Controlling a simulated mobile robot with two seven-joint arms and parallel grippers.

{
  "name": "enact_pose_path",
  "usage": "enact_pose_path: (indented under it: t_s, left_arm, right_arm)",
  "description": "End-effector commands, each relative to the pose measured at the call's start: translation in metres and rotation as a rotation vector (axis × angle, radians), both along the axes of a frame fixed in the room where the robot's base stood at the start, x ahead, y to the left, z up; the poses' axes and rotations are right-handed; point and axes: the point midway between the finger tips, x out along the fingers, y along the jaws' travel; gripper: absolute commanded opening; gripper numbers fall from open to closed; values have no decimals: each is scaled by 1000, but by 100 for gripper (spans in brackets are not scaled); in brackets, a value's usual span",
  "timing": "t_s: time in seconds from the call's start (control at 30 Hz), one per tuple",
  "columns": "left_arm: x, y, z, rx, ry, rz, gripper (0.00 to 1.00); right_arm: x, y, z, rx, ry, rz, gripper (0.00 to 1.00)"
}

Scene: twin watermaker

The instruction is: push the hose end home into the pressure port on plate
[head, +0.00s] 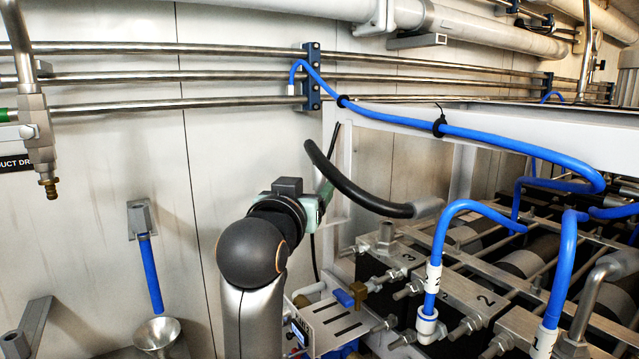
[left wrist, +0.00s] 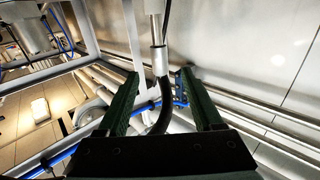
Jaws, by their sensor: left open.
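The black hose (head: 355,189) curves down to the right in the head view, with a grey sleeve (head: 428,208) at its right end by the rack frame. In the left wrist view a black hose (left wrist: 162,108) with a metal sleeve (left wrist: 158,60) lies across the gap between my fingers. I cannot tell whether it is between them or beyond them. My left gripper (head: 325,192) is open, close to the hose's left part. It also shows in the left wrist view (left wrist: 156,76). A slotted plate (head: 338,325) stands at the lower middle; I cannot identify its pressure port. My right gripper is out of view.
A brass fitting (head: 358,291) with a blue part sits above the plate. Steel pipes (head: 230,77) run along the wall. A funnel (head: 158,333) stands lower left. The wall area left of my arm is mostly clear.

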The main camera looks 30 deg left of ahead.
Motion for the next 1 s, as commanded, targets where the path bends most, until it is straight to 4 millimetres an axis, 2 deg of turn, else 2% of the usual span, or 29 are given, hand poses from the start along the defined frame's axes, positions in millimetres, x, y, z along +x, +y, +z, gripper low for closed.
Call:
enact_pose_path:
  t_s: [0.1, 0.33, 0.5, 0.63, 0.93, 1.0]
  left_arm:
    - [14, 4, 1, 2, 1, 1, 68]
    - [29, 7, 4, 2, 1, 0, 68]
    - [52, 13, 12, 0, 3, 1, 68]
    - [66, 17, 10, 1, 1, 1, 68]
    - [71, 18, 9, 1, -1, 1, 68]
    - [71, 18, 9, 1, -1, 1, 62]
  right_arm:
    - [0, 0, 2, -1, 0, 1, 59]
    - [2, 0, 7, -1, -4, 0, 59]
    - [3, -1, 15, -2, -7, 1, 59]
    - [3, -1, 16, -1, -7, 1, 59]
    - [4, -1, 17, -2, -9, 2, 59]
    - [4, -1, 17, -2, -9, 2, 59]
